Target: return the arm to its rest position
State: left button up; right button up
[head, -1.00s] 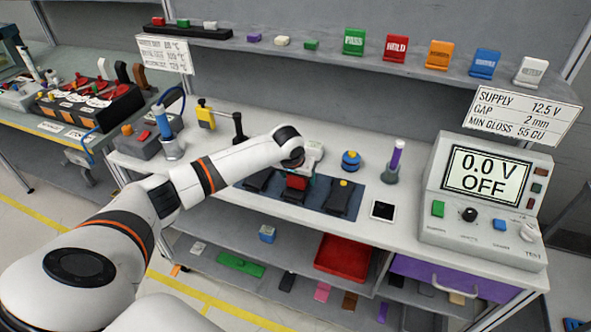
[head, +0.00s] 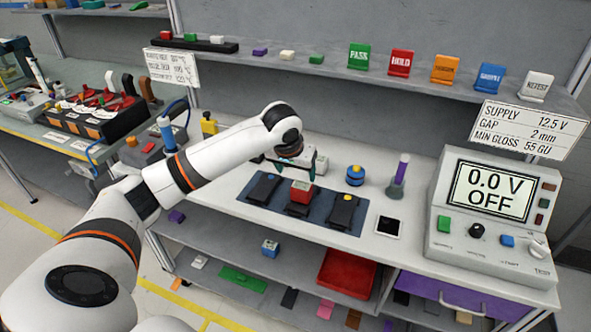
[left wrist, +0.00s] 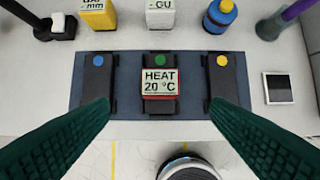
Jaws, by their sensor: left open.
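My left arm reaches in from the left in the head view. Its gripper (head: 291,168) is open and empty, above and behind the blue mat (head: 240,198) on the bench. In the left wrist view its two dark green fingers (left wrist: 165,112) stand wide apart. Between and beyond them a red block with a white HEAT 20 °C display (left wrist: 160,84) sits on the middle black module; the block also shows in the head view (head: 301,191). Black modules with blue (left wrist: 99,85) and yellow (left wrist: 221,80) dots lie on either side. My right gripper is not in view.
A power supply (head: 492,215) reading 0.0 V OFF stands at the right. A blue bottle (head: 355,175), a purple-topped tool in a holder (head: 397,182) and a small black-screened tile (head: 388,226) are near the mat. A shelf (head: 330,72) with colored signs runs behind.

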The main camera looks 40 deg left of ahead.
pick_arm(q)
jog(key=s+d+f+m+h, duration=0.2)
jog(key=s+d+f+m, duration=0.3)
jog(key=s+d+f, duration=0.85)
jog(key=s+d, duration=0.3)
jog(key=s, duration=1.4)
notch_tip(320, 180, down, 25)
jog(key=g, duration=0.2)
jog(key=s+a+f+g+y, duration=0.1)
jog(key=s+a+f, duration=0.2)
jog(key=s+f, duration=1.4)
jog(key=shift+s+a+f, duration=0.2)
jog(key=shift+s+f, duration=0.2)
jog(key=shift+s, duration=0.1)
